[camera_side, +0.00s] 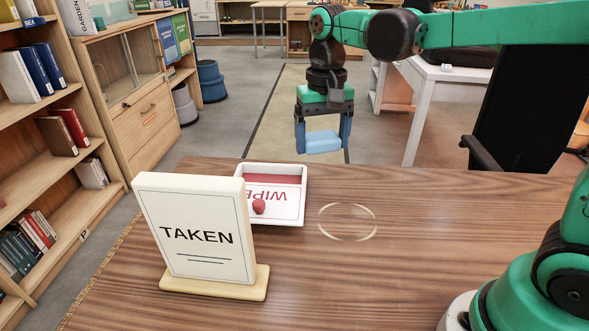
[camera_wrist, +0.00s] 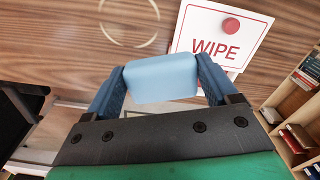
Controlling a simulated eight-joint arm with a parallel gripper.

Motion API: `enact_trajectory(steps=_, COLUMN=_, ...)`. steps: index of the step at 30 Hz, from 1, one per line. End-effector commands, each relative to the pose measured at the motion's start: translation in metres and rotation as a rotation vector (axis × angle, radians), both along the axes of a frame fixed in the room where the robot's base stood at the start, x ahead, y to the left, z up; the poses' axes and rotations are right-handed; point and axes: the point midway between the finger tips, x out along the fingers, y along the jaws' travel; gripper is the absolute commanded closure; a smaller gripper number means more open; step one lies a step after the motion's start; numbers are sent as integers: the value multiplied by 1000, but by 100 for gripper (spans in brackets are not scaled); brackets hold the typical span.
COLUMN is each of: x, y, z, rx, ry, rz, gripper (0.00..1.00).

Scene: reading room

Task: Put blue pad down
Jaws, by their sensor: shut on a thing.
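My gripper (camera_side: 323,136) is shut on the light blue pad (camera_side: 323,143) and holds it in the air near the table's far edge. In the wrist view the pad (camera_wrist: 161,79) sits between the two dark blue fingers of my gripper (camera_wrist: 160,85). A pale ring (camera_side: 347,222) is marked on the wooden table (camera_side: 400,270); it also shows in the wrist view (camera_wrist: 129,20). A white tray (camera_side: 302,203) with a lid or card reading WIPE (camera_side: 274,199) and a red knob (camera_side: 259,206) stands left of the ring.
A TAKEN sign (camera_side: 196,236) on a cream base stands at the table's front left. The table right of the ring is clear. Bookshelves (camera_side: 60,150) stand at the left. A black chair (camera_side: 530,110) is behind the table at the right.

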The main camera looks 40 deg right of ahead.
Motion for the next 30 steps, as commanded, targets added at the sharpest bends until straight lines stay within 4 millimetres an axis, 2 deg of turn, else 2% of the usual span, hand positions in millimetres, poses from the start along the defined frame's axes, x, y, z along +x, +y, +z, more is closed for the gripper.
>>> enact_trajectory(steps=3, x=-1, y=-2, z=10, rx=0, ry=0, rz=213, gripper=77)
enact_trajectory(steps=6, x=-2, y=-2, z=15, rx=0, ry=0, rz=337, gripper=77)
enact_trajectory(steps=11, x=2, y=-2, z=17, rx=0, ry=0, rz=418, gripper=77)
enact_trajectory(steps=14, x=15, y=-1, z=14, rx=0, ry=0, rz=398, gripper=77)
enact_trajectory(steps=17, x=36, y=1, z=6, rx=0, ry=1, rz=346, gripper=77)
enact_trajectory(steps=24, x=92, y=9, z=-29, rx=1, ry=2, rz=186, gripper=77)
enact_trajectory(steps=30, x=119, y=15, z=-58, rx=1, ry=2, rz=86, gripper=77)
